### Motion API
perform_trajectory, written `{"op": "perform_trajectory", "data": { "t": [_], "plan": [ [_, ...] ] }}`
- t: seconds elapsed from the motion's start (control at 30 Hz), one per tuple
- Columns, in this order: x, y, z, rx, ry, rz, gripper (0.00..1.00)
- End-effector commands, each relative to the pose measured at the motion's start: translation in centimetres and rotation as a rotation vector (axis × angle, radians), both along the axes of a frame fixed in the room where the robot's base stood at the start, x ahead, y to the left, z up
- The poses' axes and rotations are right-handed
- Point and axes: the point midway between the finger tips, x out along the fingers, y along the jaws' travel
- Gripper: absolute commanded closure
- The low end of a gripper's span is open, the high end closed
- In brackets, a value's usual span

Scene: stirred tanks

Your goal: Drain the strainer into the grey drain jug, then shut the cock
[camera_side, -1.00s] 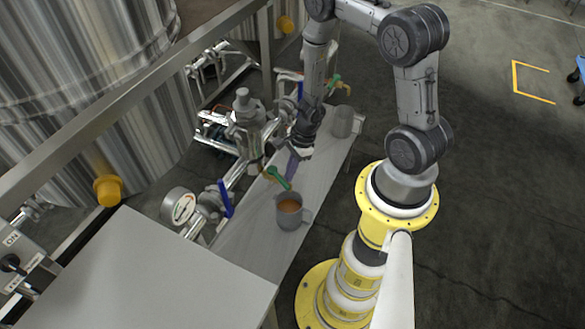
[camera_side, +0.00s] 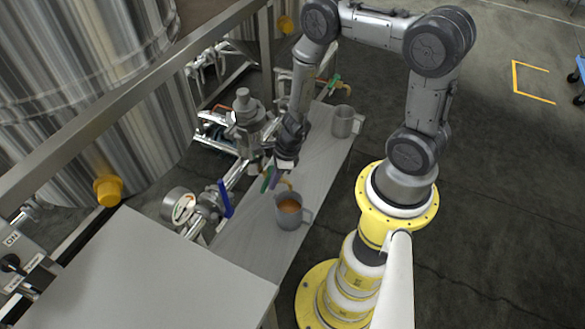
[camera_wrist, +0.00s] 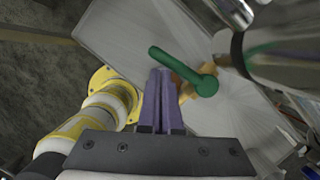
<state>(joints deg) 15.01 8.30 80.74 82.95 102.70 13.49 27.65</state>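The strainer (camera_side: 246,125) is an upright metal body on the pipework behind the bench. Its drain cock has a green handle (camera_side: 266,179) and a brass spout (camera_side: 285,183). The green handle also shows in the wrist view (camera_wrist: 183,68), lying over the brass body. The grey drain jug (camera_side: 289,219) stands upright on the bench by the spout, with orange-brown liquid inside. I cannot make out whether liquid is running. My gripper (camera_side: 274,178) is beside the handle. In the wrist view its purple fingers (camera_wrist: 160,85) are together and empty, tips close to the handle's free end.
A second grey jug (camera_side: 344,122) stands at the bench's far end, near another green-handled cock (camera_side: 334,82). A blue lever (camera_side: 225,199) and a round gauge (camera_side: 180,206) sit left of the drain jug. The bench (camera_side: 254,246) is clear in front of the drain jug.

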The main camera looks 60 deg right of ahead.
Motion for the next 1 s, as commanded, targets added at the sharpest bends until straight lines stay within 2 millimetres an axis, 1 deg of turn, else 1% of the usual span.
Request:
{"op": "perform_trajectory", "data": {
  "t": [0.4, 1.0],
  "plan": [
    [0.90, 0.49, 0.03, 0.000, -0.001, 0.002, 1.00],
    [0.85, 0.47, 0.08, 0.000, -0.003, 0.002, 1.00]
  ]
}}
